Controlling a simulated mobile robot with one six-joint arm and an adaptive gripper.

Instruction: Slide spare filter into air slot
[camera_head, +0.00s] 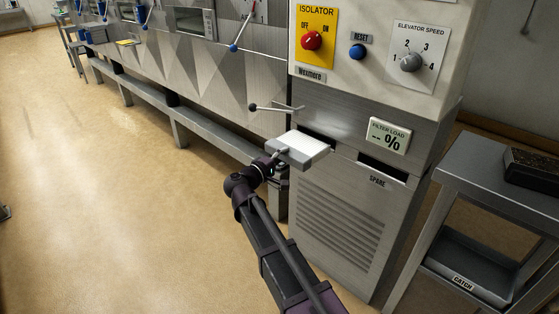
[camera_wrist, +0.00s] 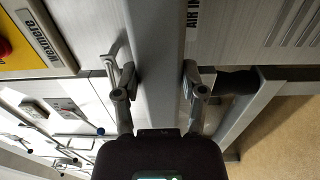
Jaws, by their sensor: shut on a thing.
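The spare filter (camera_head: 305,145), a flat grey slab with a white top, is held out in front of the cabinet in the head view. My gripper (camera_head: 280,154) is shut on its near end. In the wrist view the filter (camera_wrist: 158,60) is a grey band between the fingers of my gripper (camera_wrist: 158,85). The air slot (camera_head: 327,146) is a dark opening just behind the filter, which covers part of it. I cannot tell whether the filter's far edge touches or enters the slot. The "AIR IN" label (camera_wrist: 193,14) shows partly in the wrist view.
The SPARE slot (camera_head: 383,168) is a dark opening at right, below the filter load display (camera_head: 389,136). A black-handled lever (camera_head: 275,108) sticks out above the filter. A side table (camera_head: 490,180) at right bears a dark block (camera_head: 533,167), with a CATCH tray (camera_head: 468,268) below.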

